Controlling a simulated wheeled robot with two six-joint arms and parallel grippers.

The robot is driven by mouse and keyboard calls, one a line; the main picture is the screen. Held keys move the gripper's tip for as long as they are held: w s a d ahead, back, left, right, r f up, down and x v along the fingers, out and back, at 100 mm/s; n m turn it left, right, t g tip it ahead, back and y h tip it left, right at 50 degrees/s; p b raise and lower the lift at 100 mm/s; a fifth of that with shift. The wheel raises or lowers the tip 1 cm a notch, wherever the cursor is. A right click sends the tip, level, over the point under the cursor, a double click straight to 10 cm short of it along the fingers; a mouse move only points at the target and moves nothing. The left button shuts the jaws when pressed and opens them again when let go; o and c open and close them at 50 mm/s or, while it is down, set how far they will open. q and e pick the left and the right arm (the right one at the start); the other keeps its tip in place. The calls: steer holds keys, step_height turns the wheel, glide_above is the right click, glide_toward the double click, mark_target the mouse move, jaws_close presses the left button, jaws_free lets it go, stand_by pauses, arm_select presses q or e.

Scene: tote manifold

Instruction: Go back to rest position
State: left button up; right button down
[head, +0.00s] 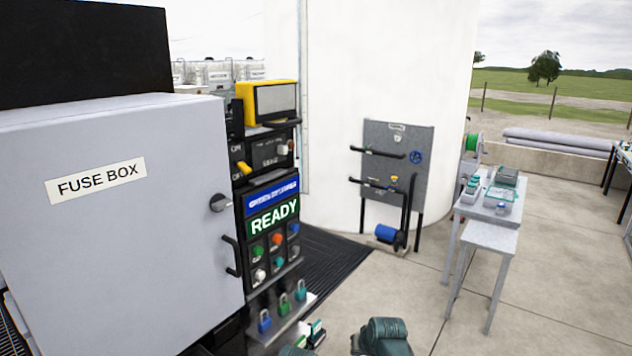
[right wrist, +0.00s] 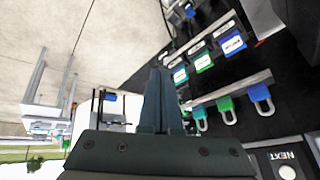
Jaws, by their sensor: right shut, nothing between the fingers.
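My right gripper (right wrist: 160,75) shows in the right wrist view with its two dark fingers together and nothing between them. Beyond it are a rack of coloured padlocks and labelled blocks, with no contact visible. In the head view only dark green arm parts of mine show at the bottom edge, and no fingers can be made out there. My left gripper is not in view.
A grey fuse box (head: 110,220) with a closed door fills the left. Beside it stands a control panel (head: 273,217) reading READY, with padlocks (head: 284,304) on a shelf below. A grey pegboard (head: 398,160) and a small table (head: 489,240) stand farther off. The concrete floor between is open.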

steer(key=s+d+f+g+h, duration=0.1)
steer(key=s+d+f+g, duration=0.15)
steer(key=s, duration=0.45)
steer(key=s+d+f+g+h, duration=0.1)
steer(key=s+d+g, duration=0.25)
steer(key=s, duration=0.35)
steer(key=s+a+f+n+h+b, duration=0.1)
steer(key=s+a+f+n+b, duration=0.3)
steer(key=a+f+b, duration=0.5)
steer(key=shift+s+a+f+b, duration=0.4)
steer(key=shift+s+a+b, duration=0.15)
steer(key=shift+a, duration=0.3)
